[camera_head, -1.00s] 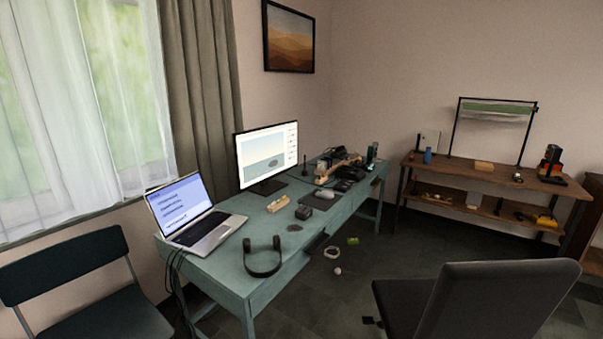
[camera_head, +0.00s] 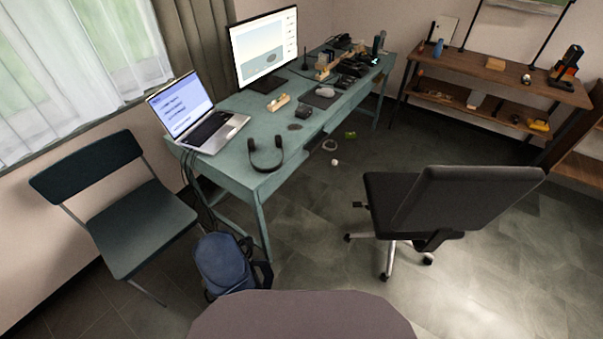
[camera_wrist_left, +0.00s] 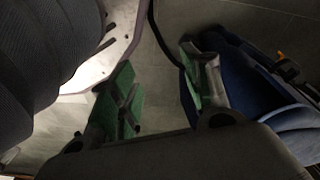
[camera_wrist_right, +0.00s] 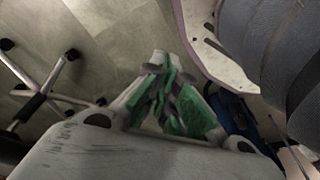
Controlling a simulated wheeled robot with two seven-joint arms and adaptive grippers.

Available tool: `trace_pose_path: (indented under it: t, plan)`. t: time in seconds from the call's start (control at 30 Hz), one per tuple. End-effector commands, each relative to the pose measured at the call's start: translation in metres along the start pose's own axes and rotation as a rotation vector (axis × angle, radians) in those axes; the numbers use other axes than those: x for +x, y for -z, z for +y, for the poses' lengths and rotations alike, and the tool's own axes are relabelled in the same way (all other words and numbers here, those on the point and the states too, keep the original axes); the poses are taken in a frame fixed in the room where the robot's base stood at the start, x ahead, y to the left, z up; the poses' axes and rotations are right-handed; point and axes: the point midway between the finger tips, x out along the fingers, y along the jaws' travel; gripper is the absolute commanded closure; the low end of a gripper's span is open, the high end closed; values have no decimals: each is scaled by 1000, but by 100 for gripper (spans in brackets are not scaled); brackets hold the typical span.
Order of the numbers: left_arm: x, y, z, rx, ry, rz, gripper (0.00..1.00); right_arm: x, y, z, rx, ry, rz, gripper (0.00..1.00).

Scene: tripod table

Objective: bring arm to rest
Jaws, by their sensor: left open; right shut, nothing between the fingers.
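My left gripper (camera_wrist_left: 165,95) shows in the left wrist view with its green-padded fingers spread apart and nothing between them. Floor tiles and part of a blue backpack (camera_wrist_left: 262,100) lie beyond it. My right gripper (camera_wrist_right: 168,95) shows in the right wrist view with its green pads together, holding nothing, above the floor. Neither gripper nor arm shows in the head view.
The teal desk (camera_head: 238,163) bears a laptop (camera_head: 195,115), a monitor (camera_head: 265,50) and headphones (camera_head: 266,155). A dark chair (camera_head: 125,215) and the backpack (camera_head: 228,262) stand left. An office chair (camera_head: 430,205) stands right, its base also in the right wrist view (camera_wrist_right: 45,90).

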Motion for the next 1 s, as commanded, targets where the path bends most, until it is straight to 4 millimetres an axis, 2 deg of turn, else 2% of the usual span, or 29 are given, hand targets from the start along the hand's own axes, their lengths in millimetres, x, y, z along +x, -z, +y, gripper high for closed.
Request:
trace_pose_path:
  t: [0.57,1.0]
  plan:
    - [-11,-60,-8,3,15,-35,52,-11,-60,8,-2,-15,-34,100]
    - [-28,-110,-14,7,24,-58,52,-28,-109,14,-6,-24,-57,100]
